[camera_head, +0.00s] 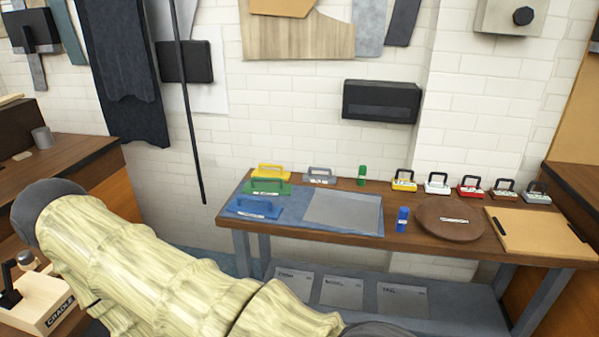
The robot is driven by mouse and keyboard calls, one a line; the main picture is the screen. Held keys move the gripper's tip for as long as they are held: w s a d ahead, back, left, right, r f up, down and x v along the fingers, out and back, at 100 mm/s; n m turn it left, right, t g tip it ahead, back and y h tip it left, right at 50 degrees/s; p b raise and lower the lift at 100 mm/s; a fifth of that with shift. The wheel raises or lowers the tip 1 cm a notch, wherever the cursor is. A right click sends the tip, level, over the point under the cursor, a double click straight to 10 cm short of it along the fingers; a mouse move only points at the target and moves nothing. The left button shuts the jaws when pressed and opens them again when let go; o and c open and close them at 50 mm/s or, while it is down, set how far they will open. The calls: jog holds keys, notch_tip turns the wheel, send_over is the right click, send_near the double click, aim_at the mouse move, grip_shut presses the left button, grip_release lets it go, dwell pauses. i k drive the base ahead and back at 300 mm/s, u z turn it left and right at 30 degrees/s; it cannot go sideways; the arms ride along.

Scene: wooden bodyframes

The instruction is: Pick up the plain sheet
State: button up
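A plain grey sheet (343,211) lies flat on the right part of a blue mat (293,227) on the wooden bench (467,252). Nothing covers the sheet. Blue (255,207), green (268,187) and yellow (273,171) handled blocks stand to its left on or by the mat. My pale, ridged arm crosses the lower left of the view, in front of the bench. My gripper is not in view.
A blue cylinder (402,220), a round brown disc (447,222) and a tan clipboard (540,231) are right of the sheet. Several small handled blocks line the bench's back edge. A lower shelf (445,315) holds labelled grey sheets. A cradle (45,305) stands lower left.

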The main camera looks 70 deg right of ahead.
aim_at(359, 212)
jog(key=z, duration=1.85)
